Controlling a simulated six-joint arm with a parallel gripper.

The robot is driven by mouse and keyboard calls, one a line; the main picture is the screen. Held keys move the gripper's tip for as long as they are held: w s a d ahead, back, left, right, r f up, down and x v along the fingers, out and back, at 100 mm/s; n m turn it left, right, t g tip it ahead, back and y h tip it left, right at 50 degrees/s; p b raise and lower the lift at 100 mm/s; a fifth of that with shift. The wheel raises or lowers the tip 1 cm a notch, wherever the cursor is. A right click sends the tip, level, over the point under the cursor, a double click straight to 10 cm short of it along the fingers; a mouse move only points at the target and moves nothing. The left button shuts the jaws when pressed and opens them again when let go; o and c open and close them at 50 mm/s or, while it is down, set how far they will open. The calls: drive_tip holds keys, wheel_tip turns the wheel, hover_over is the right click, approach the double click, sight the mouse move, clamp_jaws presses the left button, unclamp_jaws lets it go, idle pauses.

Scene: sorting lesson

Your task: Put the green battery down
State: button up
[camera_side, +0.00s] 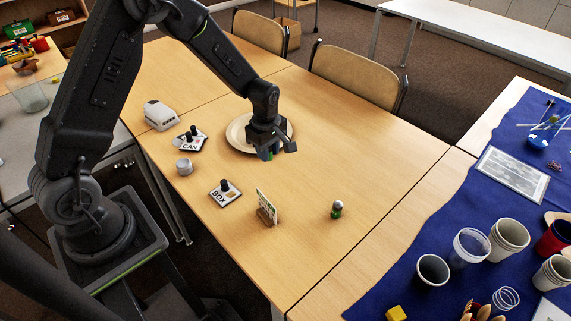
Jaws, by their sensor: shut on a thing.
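My gripper (269,150) is over the right front part of a round cream plate (233,131) on the wooden table. It is shut on a small green and bluish thing (266,154), taken to be the green battery, mostly hidden by the jaws. Whether its lower end touches the plate or table cannot be told. A second small upright thing with a green base and pale top (337,209) stands alone at the right front of the table.
A BOX card (231,200), a CAN card (187,149), a small metal tin (184,167), a white device (160,115) and a picture card in a wooden stand (266,208) are on the table. Cups (432,271) stand on the blue cloth at right. The table's right part is mostly clear.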

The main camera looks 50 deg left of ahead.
drive_tip(key=s+a+r+n, duration=0.1)
drive_tip(key=s+a+r, duration=0.1)
drive_tip(key=a, duration=2.6)
drive_tip(key=w+d+f, duration=0.2)
drive_tip(key=w, duration=0.1)
drive_tip(key=w+d+f, duration=0.2)
drive_tip(key=w, duration=0.1)
drive_tip(key=w+d+f, duration=0.2)
drive_tip(key=w+f, duration=0.1)
drive_tip(key=shift+d, duration=0.35)
drive_tip(key=shift+w+f, duration=0.1)
drive_tip(key=shift+f, duration=1.95)
drive_tip(key=shift+f, duration=0.15)
drive_tip(key=o, duration=0.9)
